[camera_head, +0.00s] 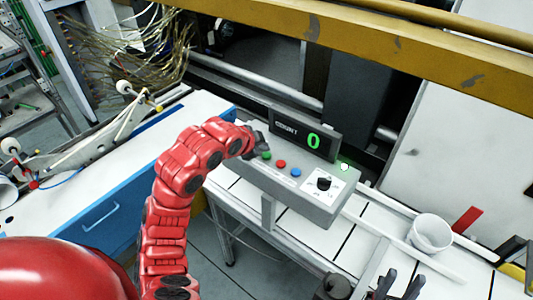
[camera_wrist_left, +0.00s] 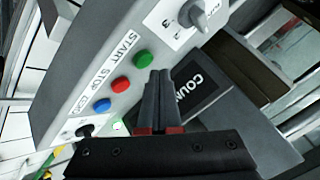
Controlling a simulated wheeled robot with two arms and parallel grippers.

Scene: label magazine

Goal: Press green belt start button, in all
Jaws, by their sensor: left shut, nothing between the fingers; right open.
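A grey control box (camera_head: 300,180) carries a green button (camera_head: 266,155), a red button (camera_head: 281,163) and a blue button (camera_head: 295,172). In the left wrist view the green button (camera_wrist_left: 143,59) lies beside the word START, with the red button (camera_wrist_left: 121,84) by STOP. My left gripper (camera_head: 259,144) is shut and empty at the box's left end, close to the green button. In the left wrist view its tips (camera_wrist_left: 160,75) appear just right of that button; I cannot tell whether they touch. My right gripper (camera_head: 400,285) is open and empty at the bottom right.
A counter display (camera_head: 305,136) on the box reads 0. A black knob (camera_head: 324,183) and a lit green lamp (camera_head: 344,167) are on its right part. A white cup (camera_head: 430,234) stands on the panelled surface at right. A yellow beam (camera_head: 380,50) crosses behind.

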